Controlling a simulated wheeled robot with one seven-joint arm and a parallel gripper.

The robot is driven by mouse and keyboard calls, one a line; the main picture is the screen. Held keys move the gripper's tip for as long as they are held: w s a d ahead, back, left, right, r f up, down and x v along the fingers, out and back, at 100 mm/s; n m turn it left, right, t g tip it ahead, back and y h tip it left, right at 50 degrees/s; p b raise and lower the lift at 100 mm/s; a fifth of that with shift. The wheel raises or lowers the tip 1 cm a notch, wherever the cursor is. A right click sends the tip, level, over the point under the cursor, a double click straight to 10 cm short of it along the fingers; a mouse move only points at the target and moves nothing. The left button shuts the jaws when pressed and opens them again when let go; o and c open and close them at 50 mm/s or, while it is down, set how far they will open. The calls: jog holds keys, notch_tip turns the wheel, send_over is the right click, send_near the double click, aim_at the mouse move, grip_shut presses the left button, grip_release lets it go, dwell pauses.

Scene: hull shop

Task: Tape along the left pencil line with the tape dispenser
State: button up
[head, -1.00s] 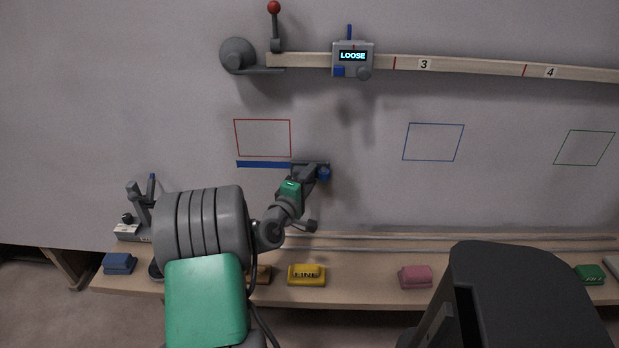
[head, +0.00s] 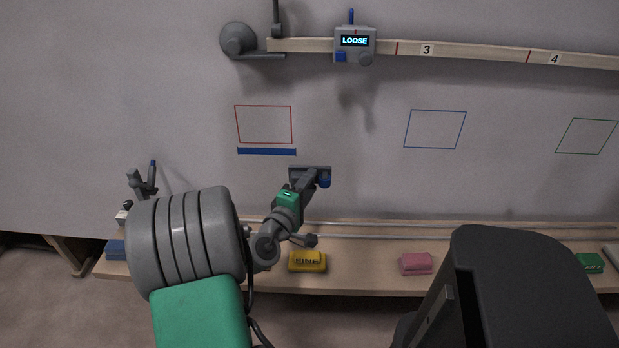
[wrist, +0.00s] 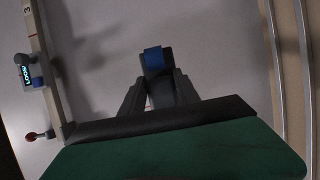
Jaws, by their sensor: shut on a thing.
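The tape dispenser (head: 323,171) is a dark grey tool with a blue roll; the roll also shows in the wrist view (wrist: 153,58). My gripper (head: 305,184) is shut on it, and both dark fingers flank it in the wrist view. The dispenser is below and to the right of a straight strip of blue tape (head: 267,151), apart from it in the picture. The strip runs level on the grey hull wall, just under the red outline (head: 264,106). I cannot make out a pencil line; the strip may cover it.
A wooden batten (head: 480,54) crosses the wall above, with a grey box reading LOOSE (head: 354,42). Blue (head: 435,129) and green (head: 587,136) outlines are farther right. The shelf below holds yellow (head: 307,261) and pink (head: 416,263) blocks. The wall around the dispenser is clear.

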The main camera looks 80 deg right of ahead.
jog(key=shift+s+a, duration=0.1)
jog(key=shift+a, duration=0.45)
jog(key=shift+a, duration=0.1)
jog(key=shift+s+a+r, duration=0.1)
jog(key=shift+s+a, duration=0.05)
jog(key=shift+a, duration=0.8)
jog(key=shift+s+a, duration=0.15)
jog(key=shift+a, duration=0.8)
